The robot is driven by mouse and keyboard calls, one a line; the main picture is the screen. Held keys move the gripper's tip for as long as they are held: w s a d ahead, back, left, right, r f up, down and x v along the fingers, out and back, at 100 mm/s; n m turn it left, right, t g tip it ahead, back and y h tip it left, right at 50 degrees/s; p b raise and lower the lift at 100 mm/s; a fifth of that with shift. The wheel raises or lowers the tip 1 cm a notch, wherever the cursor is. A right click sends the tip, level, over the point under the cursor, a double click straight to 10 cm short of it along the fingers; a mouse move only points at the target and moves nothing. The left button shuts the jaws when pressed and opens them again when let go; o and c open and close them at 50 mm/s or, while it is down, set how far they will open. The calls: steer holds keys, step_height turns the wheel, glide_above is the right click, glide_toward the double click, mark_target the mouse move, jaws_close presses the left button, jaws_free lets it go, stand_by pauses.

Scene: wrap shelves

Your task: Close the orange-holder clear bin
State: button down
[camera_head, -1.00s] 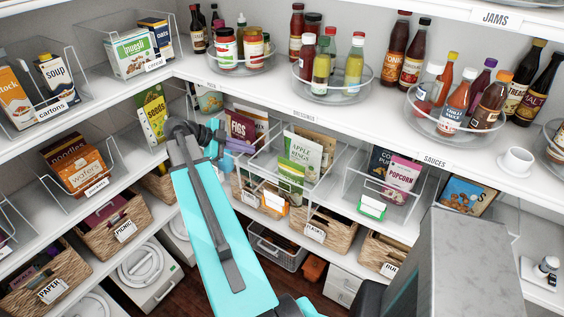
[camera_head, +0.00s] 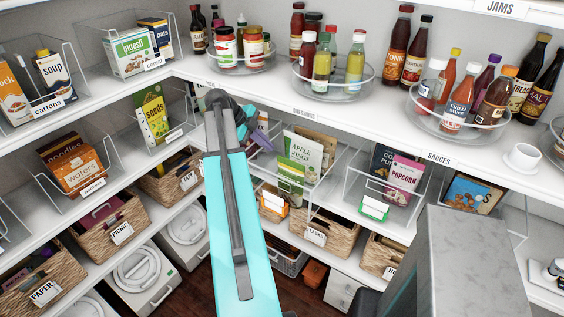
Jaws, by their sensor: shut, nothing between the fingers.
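The orange holder (camera_head: 273,207) is on the front of a clear bin on the middle shelf, just right of my arm. The bin's clear walls are hard to make out, and my arm hides part of the area to its left. The holder juts out past the shelf edge, over the baskets below. My gripper (camera_head: 262,140) is a small purple-grey shape at the far end of my teal arm. It is shut and empty, above and behind the orange holder in the picture. I cannot tell whether it touches the bin.
A clear bin with a green holder (camera_head: 374,207) and a popcorn bag (camera_head: 402,178) stands to the right. An apple rings bag (camera_head: 302,155) is close to my gripper. The upper shelf edge (camera_head: 305,114) runs just above. Woven baskets (camera_head: 325,226) sit below.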

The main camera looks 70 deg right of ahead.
steer(key=shift+s+f, duration=0.1)
steer(key=p+x, duration=0.4)
steer(key=x, duration=0.5)
steer(key=shift+d+f, duration=0.2)
steer(key=shift+f, duration=0.1)
steer(key=shift+s, duration=0.1)
stand_by(0.5)
